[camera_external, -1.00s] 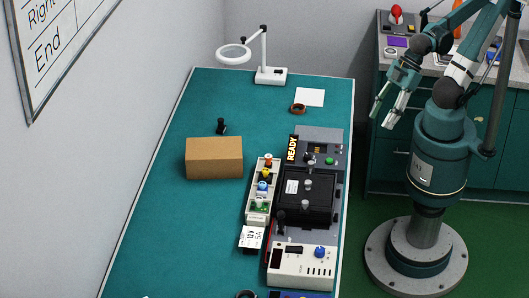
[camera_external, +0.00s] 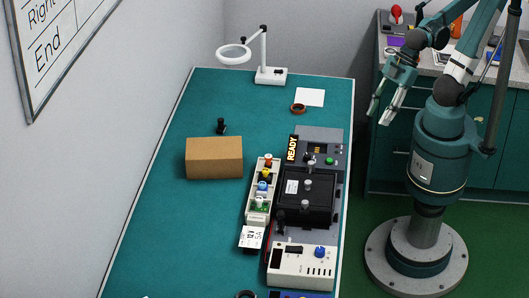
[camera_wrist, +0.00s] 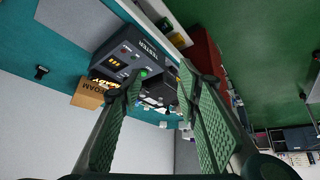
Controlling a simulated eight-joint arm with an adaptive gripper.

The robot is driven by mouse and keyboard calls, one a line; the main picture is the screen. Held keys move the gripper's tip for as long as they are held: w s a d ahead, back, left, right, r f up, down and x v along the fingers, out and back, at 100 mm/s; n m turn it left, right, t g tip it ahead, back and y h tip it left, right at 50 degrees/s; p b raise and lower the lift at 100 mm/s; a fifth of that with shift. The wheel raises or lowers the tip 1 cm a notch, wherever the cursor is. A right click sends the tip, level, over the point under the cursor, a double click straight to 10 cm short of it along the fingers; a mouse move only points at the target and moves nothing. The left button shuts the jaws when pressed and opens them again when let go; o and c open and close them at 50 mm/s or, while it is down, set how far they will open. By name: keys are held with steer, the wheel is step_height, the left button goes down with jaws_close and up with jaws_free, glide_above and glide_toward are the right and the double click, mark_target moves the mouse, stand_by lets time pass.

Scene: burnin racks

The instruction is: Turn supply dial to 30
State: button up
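A white supply box (camera_external: 300,270) stands at the near right end of the teal bench in the external view. Its blue dial (camera_external: 320,252) sits on its top right part. The dial's markings are too small to read. My gripper (camera_external: 381,113) is open and empty, raised to the right of the bench's far half and well away from the dial. In the wrist view, the two green-padded fingers of my gripper (camera_wrist: 160,76) stand apart with nothing between them. I cannot make out the dial in the wrist view.
Behind the supply box stands a black tester (camera_external: 306,195) with a READY sign (camera_external: 292,148). A strip of colored pieces (camera_external: 262,190) lies to its left. A cardboard box (camera_external: 214,158) and a magnifier lamp (camera_external: 270,75) stand farther off. The bench's left side is mostly clear.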

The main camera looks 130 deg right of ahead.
steer(key=w+a+r+n+g+p, duration=0.1)
steer(key=w+a+r+n+p, duration=0.2)
steer(key=w, duration=0.4)
steer(key=w+a+r+n+g+p, duration=0.1)
steer(key=w+a+r+n+p, duration=0.1)
steer(key=w+r, duration=0.45)
steer(key=n+g+p, duration=0.4)
steer(key=n+p, duration=0.9)
steer(key=n, duration=0.1)
glide_above(322, 252)
steer(key=f, duration=1.3)
steer(key=shift+s+d, duration=0.2)
steer(key=shift+s, duration=0.2)
steer(key=shift+w+a+f, duration=0.15)
steer(key=shift+a+f, duration=0.1)
steer(key=shift+f, duration=0.1)
steer(key=shift+f, duration=0.1)
steer(key=shift+w+f+p, duration=0.2)
steer(key=shift+f+p, duration=0.3)
steer(key=shift+f, duration=3.3)
